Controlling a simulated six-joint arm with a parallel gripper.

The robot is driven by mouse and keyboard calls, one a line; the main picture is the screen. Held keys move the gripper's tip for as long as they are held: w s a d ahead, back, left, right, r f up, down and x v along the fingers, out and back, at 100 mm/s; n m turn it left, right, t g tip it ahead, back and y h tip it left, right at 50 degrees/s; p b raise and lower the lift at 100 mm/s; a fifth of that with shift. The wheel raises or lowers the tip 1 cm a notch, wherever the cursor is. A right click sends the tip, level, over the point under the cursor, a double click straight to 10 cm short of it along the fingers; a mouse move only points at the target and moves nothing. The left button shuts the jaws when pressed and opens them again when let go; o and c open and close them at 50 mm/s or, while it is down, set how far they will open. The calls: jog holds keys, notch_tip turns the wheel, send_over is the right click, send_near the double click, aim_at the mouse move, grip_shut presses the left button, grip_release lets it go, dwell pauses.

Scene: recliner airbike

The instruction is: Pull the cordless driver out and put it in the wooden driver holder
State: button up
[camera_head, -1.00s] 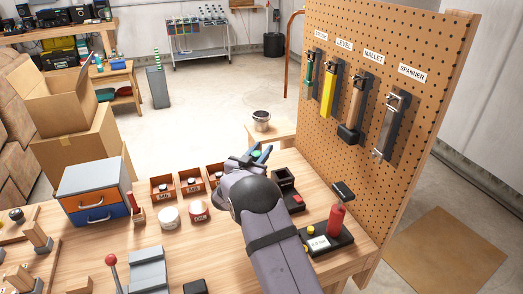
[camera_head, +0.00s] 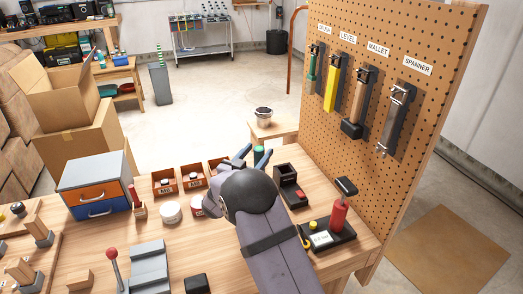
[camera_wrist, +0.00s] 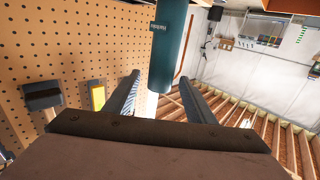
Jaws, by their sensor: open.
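A teal cylinder, likely the cordless driver, stands upright at the back of the bench in the head view (camera_head: 258,153). In the wrist view, which looks upside down, the teal cylinder (camera_wrist: 168,50) carries small lettering. My gripper (camera_head: 250,157) is open at it. In the wrist view the fingers (camera_wrist: 160,98) lie on either side of its free end, with gaps showing. Its lower end is hidden behind my arm. I cannot tell for certain which piece is the wooden driver holder; wooden blocks (camera_head: 38,232) stand at the left of the bench.
A black box with a red button (camera_head: 287,190) stands right of my gripper. A red cylinder (camera_head: 339,215) stands on a black base nearby. The pegboard (camera_head: 395,50) rises at right.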

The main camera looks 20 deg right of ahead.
jog(key=shift+v, duration=1)
